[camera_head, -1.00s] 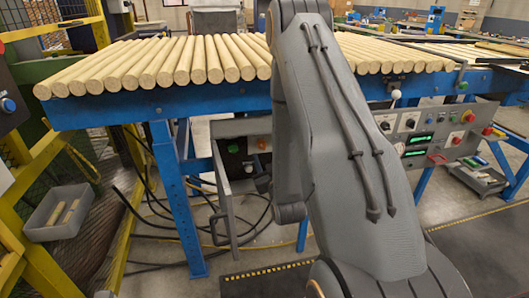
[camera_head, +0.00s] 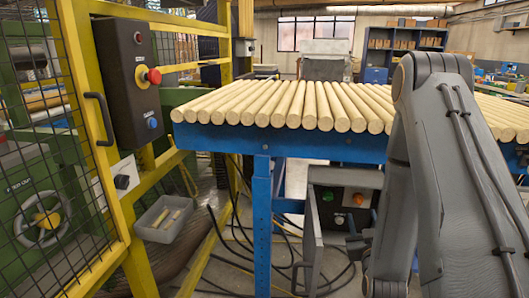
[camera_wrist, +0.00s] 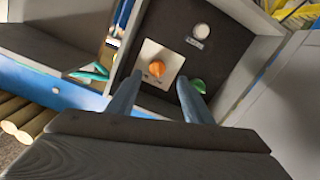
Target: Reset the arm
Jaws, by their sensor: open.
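My arm (camera_head: 435,150) fills the right side of the head view. My gripper (camera_wrist: 157,85) is open in the wrist view, its two fingers pointing at an open control box (camera_wrist: 233,45). An orange knob (camera_wrist: 157,69) on a pale plate shows between the fingers. A white button (camera_wrist: 201,31) is farther up. I see nothing held between the fingers. In the head view the same box (camera_head: 345,177) hangs under the conveyor, its door open.
A conveyor with a blue frame (camera_head: 230,140) carries several wooden rods (camera_head: 290,105). A yellow mesh fence (camera_head: 75,60) with a red-button switch box (camera_head: 130,80) stands at left. A grey bin (camera_head: 165,220) is near it. Cables lie on the floor under the conveyor.

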